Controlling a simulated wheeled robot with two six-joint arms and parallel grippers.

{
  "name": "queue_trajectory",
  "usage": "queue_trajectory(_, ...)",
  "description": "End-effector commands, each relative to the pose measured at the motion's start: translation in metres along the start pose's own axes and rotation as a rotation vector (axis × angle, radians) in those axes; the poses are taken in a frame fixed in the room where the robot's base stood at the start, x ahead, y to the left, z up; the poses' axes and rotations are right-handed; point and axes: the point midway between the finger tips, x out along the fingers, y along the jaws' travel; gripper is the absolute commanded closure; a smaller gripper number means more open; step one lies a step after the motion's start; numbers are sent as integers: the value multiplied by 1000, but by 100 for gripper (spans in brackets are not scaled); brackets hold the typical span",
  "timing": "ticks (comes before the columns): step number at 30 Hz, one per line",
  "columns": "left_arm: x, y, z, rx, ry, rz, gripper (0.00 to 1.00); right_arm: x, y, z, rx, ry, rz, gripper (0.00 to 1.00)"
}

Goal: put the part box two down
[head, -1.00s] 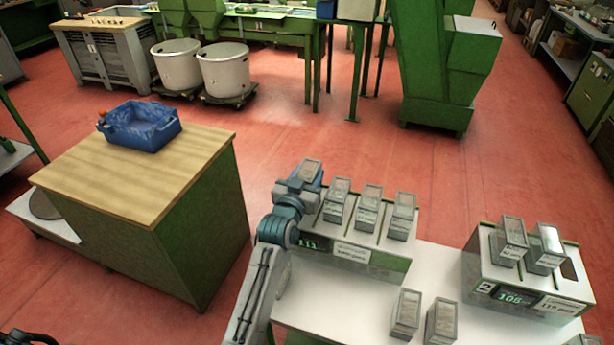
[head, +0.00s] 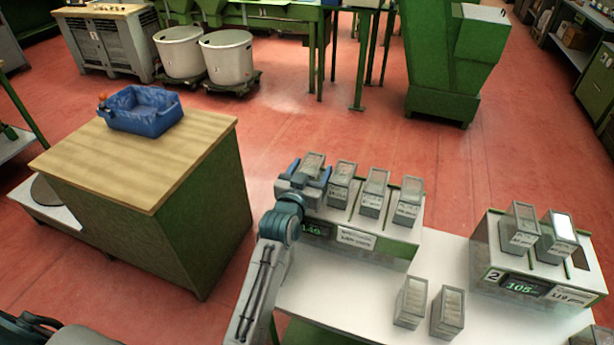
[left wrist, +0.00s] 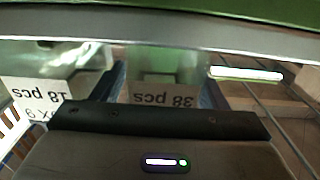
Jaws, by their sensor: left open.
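My left gripper (head: 308,176) is open at the left end of the left station (head: 385,254). Its blue fingers stand on either side of a grey part box (head: 314,160), the leftmost in the row. In the left wrist view this part box (left wrist: 165,95) shows an upside-down "38 pcs" label between the fingers. Its lower part is hidden by the gripper in the head view. Several more boxes, such as one (head: 343,182) beside it, stand in the row. The right gripper is not in view.
Station 2 (head: 513,287) at the right holds two boxes (head: 524,226) beside an empty slot. A blue bin (head: 143,115) sits on a wooden-topped cabinet at the left.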

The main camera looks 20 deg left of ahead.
Motion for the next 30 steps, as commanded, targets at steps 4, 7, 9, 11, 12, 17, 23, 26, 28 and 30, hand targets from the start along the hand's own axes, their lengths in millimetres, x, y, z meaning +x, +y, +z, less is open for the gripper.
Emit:
queue_trajectory(4,-18,0,3,0,0,-1,33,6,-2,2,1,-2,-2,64)
queue_trajectory(7,-39,0,4,-2,-1,-1,33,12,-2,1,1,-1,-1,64)
queue_trajectory(9,-55,0,4,-2,-1,0,33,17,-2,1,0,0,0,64)
queue_trajectory(11,-68,0,4,-1,-1,-1,33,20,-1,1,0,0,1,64)
queue_trajectory(12,-76,0,4,-2,-2,0,33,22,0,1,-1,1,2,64)
queue_trajectory(17,-102,0,3,-2,0,0,33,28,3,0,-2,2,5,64)
queue_trajectory(23,-117,0,1,0,-1,0,33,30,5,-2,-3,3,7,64)
queue_trajectory(26,-118,0,0,0,0,0,33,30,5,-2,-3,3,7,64)
queue_trajectory(28,-118,0,0,0,0,1,33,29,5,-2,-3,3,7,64)
queue_trajectory(30,-118,0,0,0,0,1,33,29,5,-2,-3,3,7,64)
